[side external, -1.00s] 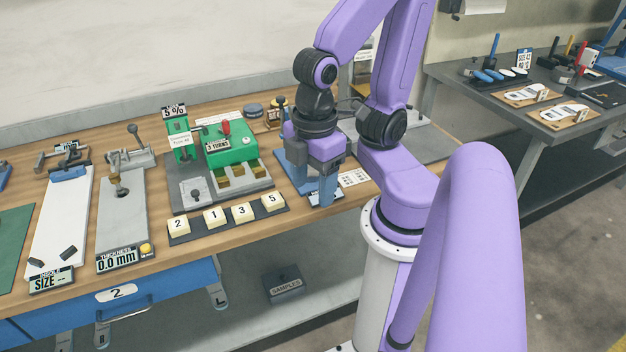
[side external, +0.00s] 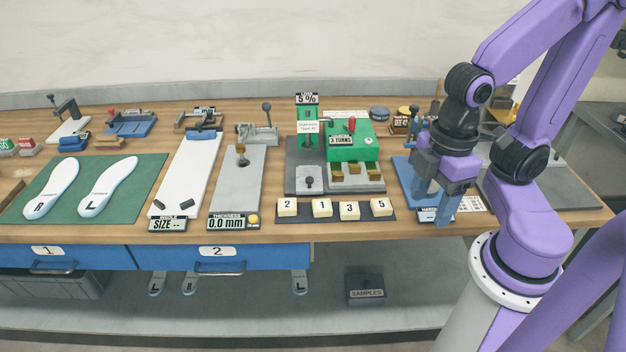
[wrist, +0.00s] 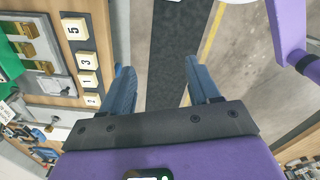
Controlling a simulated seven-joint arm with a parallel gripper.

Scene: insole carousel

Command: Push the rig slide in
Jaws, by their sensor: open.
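A rig with a green body (side external: 349,143) and a grey base stands mid-bench. A flat grey plate with a small dark knob (side external: 310,182) sits at its front left; it looks like the slide, but I cannot tell how far out it is. My gripper (side external: 434,207) is open, to the right of the rig, in front of a blue stand (side external: 407,175) that it partly hides. In the wrist view, my open gripper (wrist: 158,68) has nothing between its fingers; bench edge and floor show beyond. Part of the green body (wrist: 10,62) shows at the left there.
Several numbered cream blocks (side external: 322,207) stand on a dark strip before the rig. A green post (side external: 306,126) rises behind the plate. A grey thickness gauge (side external: 236,180) stands to the left.

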